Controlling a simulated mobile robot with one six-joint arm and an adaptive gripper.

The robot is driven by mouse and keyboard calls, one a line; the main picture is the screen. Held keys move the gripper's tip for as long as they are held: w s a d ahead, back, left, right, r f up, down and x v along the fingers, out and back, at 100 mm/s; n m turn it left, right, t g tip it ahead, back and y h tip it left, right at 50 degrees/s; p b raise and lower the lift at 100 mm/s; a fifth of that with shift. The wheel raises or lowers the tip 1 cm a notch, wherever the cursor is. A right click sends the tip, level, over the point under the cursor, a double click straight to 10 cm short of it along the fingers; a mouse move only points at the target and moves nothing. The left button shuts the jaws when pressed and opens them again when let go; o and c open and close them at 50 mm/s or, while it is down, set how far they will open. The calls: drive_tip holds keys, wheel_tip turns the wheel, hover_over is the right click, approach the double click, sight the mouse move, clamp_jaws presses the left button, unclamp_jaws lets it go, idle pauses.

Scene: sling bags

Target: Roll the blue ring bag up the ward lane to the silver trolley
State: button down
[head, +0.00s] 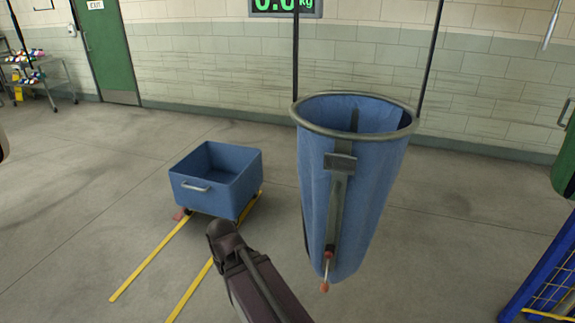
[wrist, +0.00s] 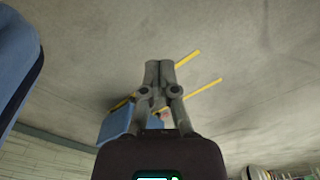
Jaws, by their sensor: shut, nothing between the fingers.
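The blue ring bag (head: 345,205) hangs from straps, a tall blue sack with a grey metal ring at its open top. A grey strap with a buckle and an orange-tipped cord runs down its front. Part of a blue thing, probably this bag, fills the left edge of the wrist view (wrist: 14,60). My gripper (wrist: 158,66) is shut and empty over the floor, its fingertips together. In the head view my dark arm ends left of the bag, apart from it. A metal trolley (head: 38,82) with colourful items stands at the far left; I cannot tell if it is the silver trolley.
A blue wheeled tub (head: 215,182) with a handle stands at the far end of two yellow floor lines (head: 150,258). A blue frame with yellow netting (head: 545,275) is at the right. A green door (head: 104,50) is at the back left. Open grey floor lies between.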

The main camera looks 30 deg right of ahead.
drive_tip(key=w+d+r+h+b, duration=0.2)
drive_tip(key=w+d+r+h, duration=0.2)
drive_tip(key=w+d+h, duration=0.75)
drive_tip(key=w+d+r+h, duration=0.3)
drive_tip(key=w+d+r, duration=0.1)
drive_tip(key=w+r, duration=0.2)
drive_tip(key=w+d+r+g+h+b, duration=0.1)
drive_tip(key=w+d+r+h, duration=0.3)
drive_tip(key=w+r, duration=0.2)
drive_tip(key=shift+w+d+m+g, duration=0.3)
drive_tip(key=shift+w+m, duration=0.1)
drive_tip(key=shift+w, duration=0.85)
